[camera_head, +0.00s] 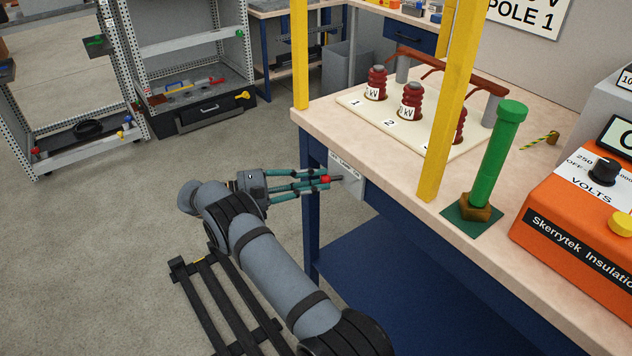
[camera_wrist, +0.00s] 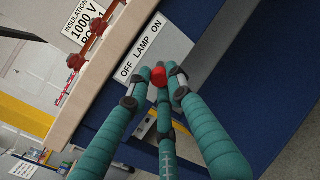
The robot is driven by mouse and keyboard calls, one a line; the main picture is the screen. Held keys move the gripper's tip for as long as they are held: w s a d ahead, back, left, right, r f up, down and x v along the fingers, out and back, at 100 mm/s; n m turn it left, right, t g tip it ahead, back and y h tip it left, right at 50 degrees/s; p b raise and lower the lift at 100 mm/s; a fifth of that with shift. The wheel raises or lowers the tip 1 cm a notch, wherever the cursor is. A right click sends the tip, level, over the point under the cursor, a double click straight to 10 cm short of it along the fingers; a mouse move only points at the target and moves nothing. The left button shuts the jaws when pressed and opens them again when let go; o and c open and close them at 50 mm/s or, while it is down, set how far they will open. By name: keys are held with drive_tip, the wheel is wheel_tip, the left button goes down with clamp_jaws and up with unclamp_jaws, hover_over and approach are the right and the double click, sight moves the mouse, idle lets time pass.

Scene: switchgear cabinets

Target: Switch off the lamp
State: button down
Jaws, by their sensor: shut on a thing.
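The lamp switch is a pale plate (camera_wrist: 155,48) marked OFF, LAMP, ON, with a red knob (camera_wrist: 158,76) below the lettering in the wrist view. In the head view the grey switch box (camera_head: 348,181) is on the bench's front side, under the top edge. My gripper (camera_head: 323,179) reaches it from the left, its teal fingers closed around the red knob (camera_head: 326,179). In the wrist view my gripper (camera_wrist: 160,82) has fingertips on both sides of the knob. The fingers hide part of the knob, so its exact position is unclear. No lamp can be made out.
The bench top (camera_head: 330,125) overhangs the switch. Yellow posts (camera_head: 452,100) rise from it. A green post (camera_head: 495,155), red insulators (camera_head: 410,100) and an orange tester (camera_head: 580,215) stand on it. Open floor (camera_head: 110,240) lies to the left.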

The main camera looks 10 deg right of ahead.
drive_tip(key=shift+s+f, duration=0.15)
drive_tip(key=shift+f, duration=0.05)
drive_tip(key=c, duration=1.6)
unclamp_jaws()
drive_tip(key=shift+o, duration=0.2)
drive_tip(key=shift+r, duration=0.15)
wheel_tip(320, 180, up, 10)
wheel_tip(320, 180, down, 10)
drive_tip(key=shift+w, duration=0.2)
